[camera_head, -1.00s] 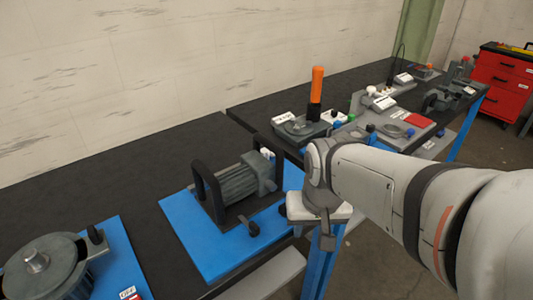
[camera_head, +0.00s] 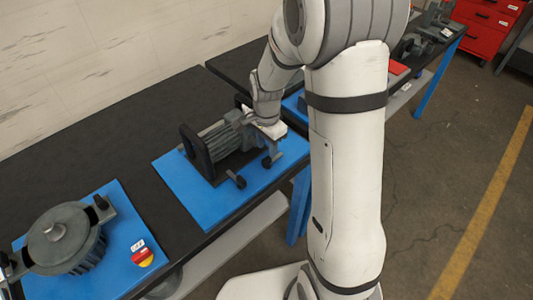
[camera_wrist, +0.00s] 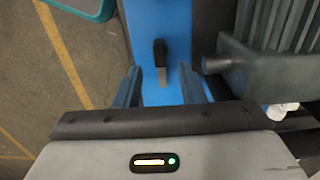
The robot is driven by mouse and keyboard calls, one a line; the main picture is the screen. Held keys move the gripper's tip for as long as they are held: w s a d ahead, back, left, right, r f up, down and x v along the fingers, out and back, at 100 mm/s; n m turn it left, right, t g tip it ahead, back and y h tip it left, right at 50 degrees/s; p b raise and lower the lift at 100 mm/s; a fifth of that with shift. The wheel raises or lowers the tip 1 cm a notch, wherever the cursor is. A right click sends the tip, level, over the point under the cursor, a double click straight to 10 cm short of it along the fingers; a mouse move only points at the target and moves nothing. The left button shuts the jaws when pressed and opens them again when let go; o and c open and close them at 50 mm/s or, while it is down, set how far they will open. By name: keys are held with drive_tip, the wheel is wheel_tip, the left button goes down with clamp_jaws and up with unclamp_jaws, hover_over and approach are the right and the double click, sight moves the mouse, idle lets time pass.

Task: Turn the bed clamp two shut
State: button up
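Two clamp levers with black handles stand at the front of the motor on the blue plate. One lever (camera_head: 236,181) is nearer, the other lever (camera_head: 268,161) is just below my gripper (camera_head: 272,131). No label shows which is clamp two. In the wrist view one black-handled lever (camera_wrist: 160,52) lies over the blue plate (camera_wrist: 160,18), in line with the gap between the fingertips. My gripper (camera_wrist: 160,80) is open there, with a finger on each side of the gap and nothing held. I cannot tell its height above the lever.
The finned grey motor (camera_head: 222,138) with black uprights stands close beside my gripper. Its grey shaft (camera_wrist: 216,64) reaches toward the right finger. A round grey housing (camera_head: 60,238) and a red-yellow switch (camera_head: 143,255) are at the left. Black bench top lies between the plates.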

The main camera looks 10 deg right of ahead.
sight(267, 158)
wheel_tip(267, 158, down, 6)
drive_tip(key=shift+r+p, duration=0.1)
drive_tip(key=shift+p, duration=0.3)
drive_tip(key=shift+c, duration=0.2)
clamp_jaws()
